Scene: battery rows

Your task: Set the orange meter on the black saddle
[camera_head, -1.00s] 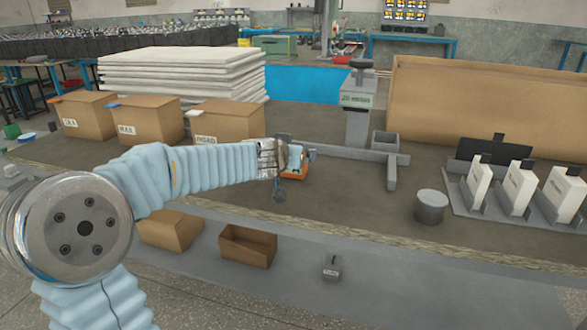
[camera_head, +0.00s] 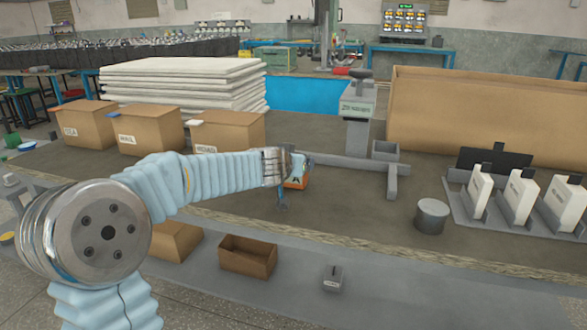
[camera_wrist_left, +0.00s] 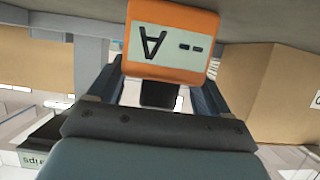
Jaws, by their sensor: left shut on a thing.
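The orange meter (camera_head: 298,183) is in my left gripper (camera_head: 287,178), above the bench near its middle. In the left wrist view the meter (camera_wrist_left: 171,42) shows a pale face with an "A" and two dark dashes, upside down, between the fingers of my left gripper (camera_wrist_left: 158,88). A black plate (camera_head: 495,159) stands behind white blocks at the right of the bench; I cannot tell whether it is the black saddle. My right gripper is out of view.
White blocks (camera_head: 522,199) stand on a grey tray at the right, beside a grey cylinder (camera_head: 432,215). A grey bar (camera_head: 340,163) lies behind the meter, with a grey post (camera_head: 357,115) beyond. Cardboard boxes (camera_head: 228,132) line the left. Bench between meter and cylinder is clear.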

